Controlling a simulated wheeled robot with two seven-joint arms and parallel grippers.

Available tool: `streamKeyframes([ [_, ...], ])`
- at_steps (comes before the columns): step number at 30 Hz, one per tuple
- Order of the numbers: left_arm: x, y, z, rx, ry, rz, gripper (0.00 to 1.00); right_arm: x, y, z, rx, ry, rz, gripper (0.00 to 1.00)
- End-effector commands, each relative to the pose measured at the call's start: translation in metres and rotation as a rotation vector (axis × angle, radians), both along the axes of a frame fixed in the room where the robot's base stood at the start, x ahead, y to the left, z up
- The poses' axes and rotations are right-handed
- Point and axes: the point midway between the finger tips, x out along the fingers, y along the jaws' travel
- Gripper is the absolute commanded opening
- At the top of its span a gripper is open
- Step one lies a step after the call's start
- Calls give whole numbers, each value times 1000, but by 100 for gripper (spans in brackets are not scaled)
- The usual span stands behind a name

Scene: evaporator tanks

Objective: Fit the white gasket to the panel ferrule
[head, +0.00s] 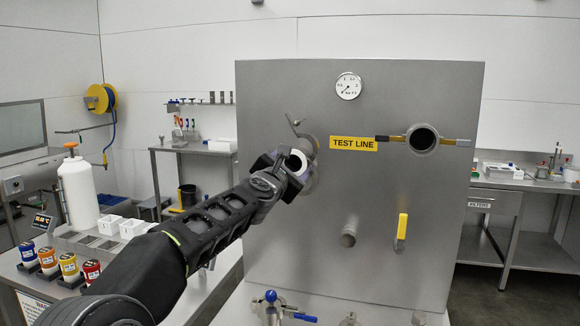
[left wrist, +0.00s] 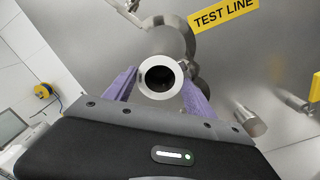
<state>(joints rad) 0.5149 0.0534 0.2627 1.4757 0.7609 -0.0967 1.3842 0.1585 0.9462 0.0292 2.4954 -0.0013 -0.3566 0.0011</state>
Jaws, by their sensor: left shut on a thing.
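My left gripper (head: 293,164) is shut on the white gasket (head: 302,156), a pale ring, in front of the grey panel's left part. In the left wrist view the gasket (left wrist: 180,80) shows face-on with a dark round hole, between the purple fingers of my left gripper (left wrist: 159,88). The panel ferrule (head: 310,148), a grey round stub left of the TEST LINE label (head: 354,144), is partly hidden behind the gripper; it also shows behind the gasket in the left wrist view (left wrist: 177,38). I cannot tell whether gasket and ferrule touch. My right gripper is out of view.
A round port (head: 435,139) with a dark bore and side handles is right of the label. A yellow handle (head: 402,227) and a short stub (head: 349,238) stick out below. A clamp-like metal part (head: 296,125) sits above the ferrule. A bench with bottles stands at left.

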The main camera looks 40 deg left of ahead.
Motion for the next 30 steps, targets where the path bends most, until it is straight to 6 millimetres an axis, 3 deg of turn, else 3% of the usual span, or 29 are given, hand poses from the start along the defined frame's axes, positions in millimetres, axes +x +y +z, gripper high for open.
streamKeyframes([
  [2,2,1,0,0,1,-1,26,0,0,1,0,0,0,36],
  [3,3,1,0,0,1,0,64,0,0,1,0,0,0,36],
  [12,2,0,-1,-1,2,-2,89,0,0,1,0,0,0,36],
  [30,-3,-6,-5,-1,6,-10,89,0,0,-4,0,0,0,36],
])
